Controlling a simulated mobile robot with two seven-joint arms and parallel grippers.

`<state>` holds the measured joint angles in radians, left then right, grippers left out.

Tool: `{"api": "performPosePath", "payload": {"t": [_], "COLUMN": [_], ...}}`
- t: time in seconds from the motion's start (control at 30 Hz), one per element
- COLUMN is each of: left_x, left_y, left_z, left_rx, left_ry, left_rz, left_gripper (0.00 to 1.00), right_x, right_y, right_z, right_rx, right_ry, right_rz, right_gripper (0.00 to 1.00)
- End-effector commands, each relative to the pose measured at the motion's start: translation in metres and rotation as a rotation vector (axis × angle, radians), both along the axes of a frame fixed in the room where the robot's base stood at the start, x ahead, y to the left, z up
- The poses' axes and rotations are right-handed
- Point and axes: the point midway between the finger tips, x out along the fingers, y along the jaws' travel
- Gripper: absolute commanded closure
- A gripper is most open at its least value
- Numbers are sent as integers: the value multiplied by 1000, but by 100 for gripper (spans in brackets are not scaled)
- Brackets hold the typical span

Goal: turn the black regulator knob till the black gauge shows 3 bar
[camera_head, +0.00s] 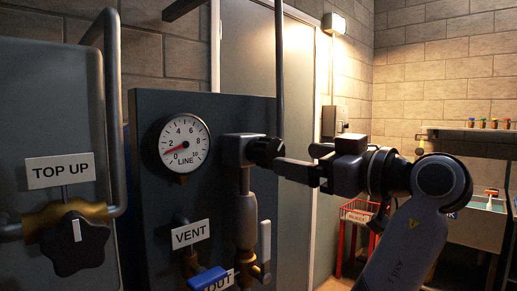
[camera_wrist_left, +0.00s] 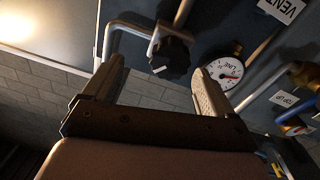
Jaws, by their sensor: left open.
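The black gauge (camera_head: 184,144), marked LINE, has a white face, and its red needle points between 0 and 2, near 1. It also shows in the wrist view (camera_wrist_left: 226,72). The black regulator knob (camera_head: 265,151) sits on the right end of the grey regulator body, right of the gauge. In the wrist view the knob (camera_wrist_left: 175,54), with a white mark, lies ahead between the fingertips. My left gripper (camera_head: 297,161) is open beside the knob, its fingers pointing at it. I cannot tell whether a finger touches it. My right gripper is out of view.
A TOP UP valve with a black star knob (camera_head: 76,244) stands at the left. A VENT label (camera_head: 190,234) and a blue handle (camera_head: 207,280) are below the gauge. A vertical pipe (camera_head: 279,70) rises behind the knob. A red REJECT bin (camera_head: 357,215) stands behind at the right.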

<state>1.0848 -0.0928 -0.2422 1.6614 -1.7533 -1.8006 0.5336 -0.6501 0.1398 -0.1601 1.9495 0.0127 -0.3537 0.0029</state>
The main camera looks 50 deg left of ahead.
Motion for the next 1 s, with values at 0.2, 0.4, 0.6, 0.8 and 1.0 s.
{"api": "performPosePath", "payload": {"t": [0.2, 0.4, 0.6, 0.8, 1.0], "left_x": [-16, -20, -22, -23, -23], "left_y": [3, 32, 58, 68, 68], "left_z": [14, 15, 14, 13, 13], "left_rx": [-19, -19, -18, -19, -19], "left_ry": [-70, -69, -66, -67, -67], "left_rz": [54, 56, 54, 52, 51], "left_gripper": [14, 14, 14, 14, 14], "right_x": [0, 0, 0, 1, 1], "right_y": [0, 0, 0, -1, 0], "right_z": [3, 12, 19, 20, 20], "right_rx": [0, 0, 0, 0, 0], "right_ry": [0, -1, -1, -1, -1], "right_rz": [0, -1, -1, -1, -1], "right_gripper": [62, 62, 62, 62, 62]}}
